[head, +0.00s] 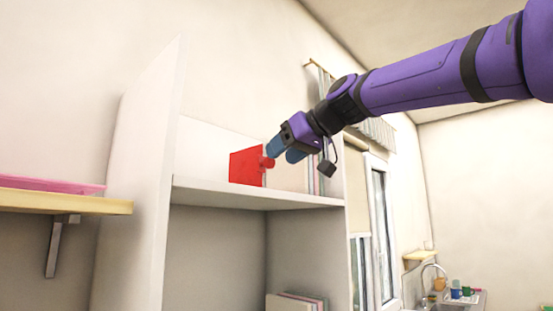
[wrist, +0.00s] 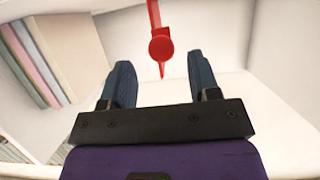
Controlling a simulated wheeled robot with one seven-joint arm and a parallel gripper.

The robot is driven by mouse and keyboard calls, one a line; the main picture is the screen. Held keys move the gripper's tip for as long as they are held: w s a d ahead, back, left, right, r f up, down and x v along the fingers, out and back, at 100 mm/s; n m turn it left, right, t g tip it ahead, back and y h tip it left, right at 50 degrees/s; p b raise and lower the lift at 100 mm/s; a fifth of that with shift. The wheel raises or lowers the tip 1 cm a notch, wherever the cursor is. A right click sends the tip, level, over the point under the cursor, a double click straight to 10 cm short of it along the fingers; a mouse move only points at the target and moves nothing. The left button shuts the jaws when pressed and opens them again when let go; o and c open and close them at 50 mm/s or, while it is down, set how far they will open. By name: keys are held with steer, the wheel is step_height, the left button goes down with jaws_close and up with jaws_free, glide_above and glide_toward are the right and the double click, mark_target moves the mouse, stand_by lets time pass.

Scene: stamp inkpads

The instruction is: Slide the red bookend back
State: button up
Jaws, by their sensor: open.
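The red bookend (head: 246,167) stands upright on the top shelf (head: 215,191) of a white bookcase, with a round knob facing my gripper. In the wrist view the bookend (wrist: 161,46) shows nearly edge-on, its knob in front, between and just beyond the two blue fingers. My gripper (head: 281,150) is at the shelf front, close to the knob. In the wrist view my gripper (wrist: 160,80) is open and nothing is between its fingers. From the head view I cannot tell whether a finger touches the knob.
More books (head: 295,301) are on the lower shelf. A wall shelf with a pink tray (head: 50,185) is at the left. The bookcase's side panel (head: 145,180) rises left of the bookend.

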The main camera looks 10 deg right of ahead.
steer(key=v, duration=0.7)
steer(key=shift+s+d, duration=0.2)
steer(key=shift+s, duration=0.1)
steer(key=shift+r, duration=0.1)
steer(key=s+d+f+m+g+h, duration=0.2)
steer(key=s+d+f, duration=0.2)
steer(key=f, duration=1)
steer(key=s+d+f+m+g+h, duration=0.2)
steer(key=s+f, duration=0.7)
steer(key=f, duration=0.5)
steer(key=s+d+f+m+g+h, duration=0.1)
steer(key=s+d+f+m+h, duration=0.2)
steer(key=f, duration=1.1)
steer(key=s+d+h, duration=0.1)
steer(key=s+d, duration=0.2)
steer(key=s, duration=0.1)
steer(key=shift+s+g, duration=0.3)
steer(key=shift+g, duration=0.1)
